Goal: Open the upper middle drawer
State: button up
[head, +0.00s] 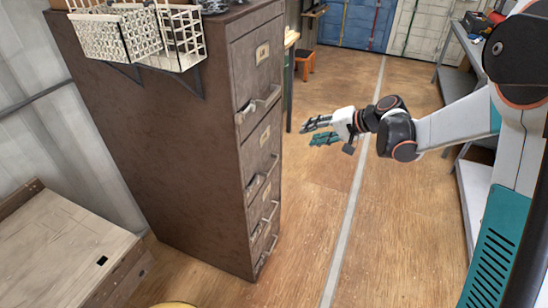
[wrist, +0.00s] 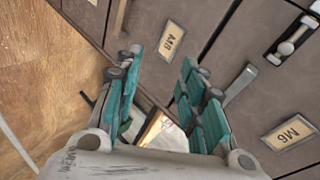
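The brown filing cabinet (head: 160,130) stands left of centre in the head view, its column of drawers facing right. The upper middle drawer (head: 263,150) is second from the top, with a label and a pale bar handle (head: 262,178). Its front looks flush with the others. My gripper (head: 318,130) is in the air to the right of the cabinet front, apart from it. In the wrist view my gripper (wrist: 163,65) is open, with a clear gap between its teal-padded fingers. Drawer fronts with labels (wrist: 169,39) and a metal handle (wrist: 240,84) show beyond it; which drawers these are, I cannot tell.
White wire baskets (head: 140,35) hang on the cabinet's left side. A wooden box or bench (head: 60,240) is at the lower left. An orange stool (head: 305,57) stands behind the cabinet. Grey shelves (head: 475,200) line the right. The wooden floor before the drawers is clear.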

jog(key=w+f+y, duration=0.4)
jog(key=w+f, duration=0.2)
jog(key=f, duration=0.5)
jog(key=y+p, duration=0.1)
jog(key=y, duration=0.3)
send_near(273, 166)
jog(key=shift+m+t, duration=0.3)
jog(key=shift+m, duration=0.1)
jog(key=b+x, duration=0.1)
jog(key=x, duration=0.2)
jog(key=b+x, duration=0.1)
jog(key=x, duration=0.2)
jog(key=f+b+x, duration=0.1)
jog(key=b+x, duration=0.1)
jog(key=x, duration=0.2)
jog(key=shift+w, duration=0.25)
grip_shut()
